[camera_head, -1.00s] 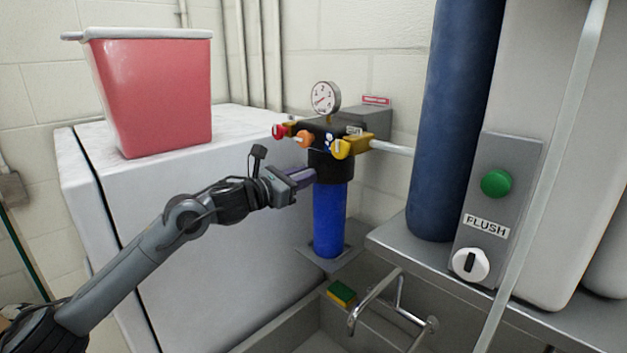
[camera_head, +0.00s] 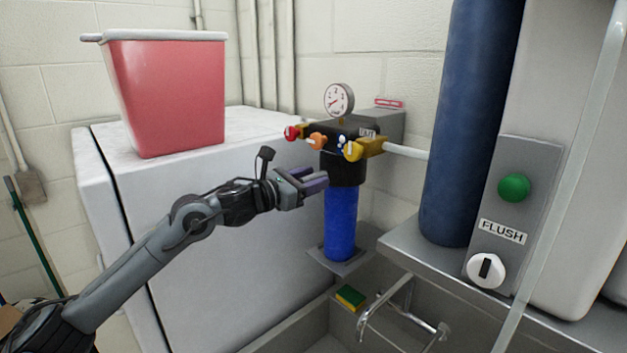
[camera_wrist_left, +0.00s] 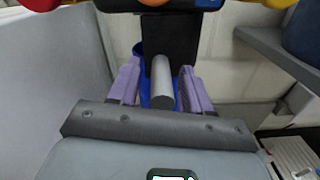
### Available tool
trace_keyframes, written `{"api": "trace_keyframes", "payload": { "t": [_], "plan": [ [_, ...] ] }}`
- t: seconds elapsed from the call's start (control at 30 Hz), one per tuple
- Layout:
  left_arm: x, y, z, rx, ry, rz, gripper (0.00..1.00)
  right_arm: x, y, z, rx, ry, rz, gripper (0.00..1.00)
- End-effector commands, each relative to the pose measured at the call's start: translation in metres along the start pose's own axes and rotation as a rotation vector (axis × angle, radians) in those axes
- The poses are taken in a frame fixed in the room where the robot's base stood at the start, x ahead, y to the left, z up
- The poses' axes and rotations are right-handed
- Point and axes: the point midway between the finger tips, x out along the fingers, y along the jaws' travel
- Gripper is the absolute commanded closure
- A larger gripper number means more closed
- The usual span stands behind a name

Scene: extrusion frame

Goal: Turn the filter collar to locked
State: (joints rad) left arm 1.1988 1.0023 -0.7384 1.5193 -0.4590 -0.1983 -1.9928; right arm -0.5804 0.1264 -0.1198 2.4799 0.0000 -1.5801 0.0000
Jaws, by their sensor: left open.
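The filter stands against the back wall, with a blue housing (camera_head: 341,225) and a black collar (camera_head: 347,170) around its top. In the left wrist view the black collar (camera_wrist_left: 170,40) is straight ahead, and a grey cylindrical handle (camera_wrist_left: 162,85) points toward me. My left gripper (camera_head: 322,181) is level with the collar's lower part, on its left front side. In the left wrist view its purple fingers (camera_wrist_left: 160,84) are open, one on each side of the grey handle, with gaps visible. The handle is hidden in the head view. My right gripper is not in view.
A red bin (camera_head: 170,95) stands on the white cabinet (camera_head: 230,250). The sink faucet (camera_head: 400,305) and flush panel (camera_head: 512,210) are right.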

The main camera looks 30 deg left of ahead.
Motion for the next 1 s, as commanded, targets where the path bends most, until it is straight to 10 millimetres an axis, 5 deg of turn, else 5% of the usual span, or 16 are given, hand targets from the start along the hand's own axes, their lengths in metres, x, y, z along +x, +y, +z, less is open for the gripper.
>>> {"api": "trace_keyframes", "payload": {
  "t": [0.53, 1.0],
  "plan": [
    [-0.085, 0.001, -0.003, 0.003, 0.001, 0.004, 0.52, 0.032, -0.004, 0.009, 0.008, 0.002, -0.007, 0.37],
    [-0.098, 0.000, 0.000, 0.001, 0.000, 0.001, 0.52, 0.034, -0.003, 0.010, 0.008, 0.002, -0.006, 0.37]
  ]
}}
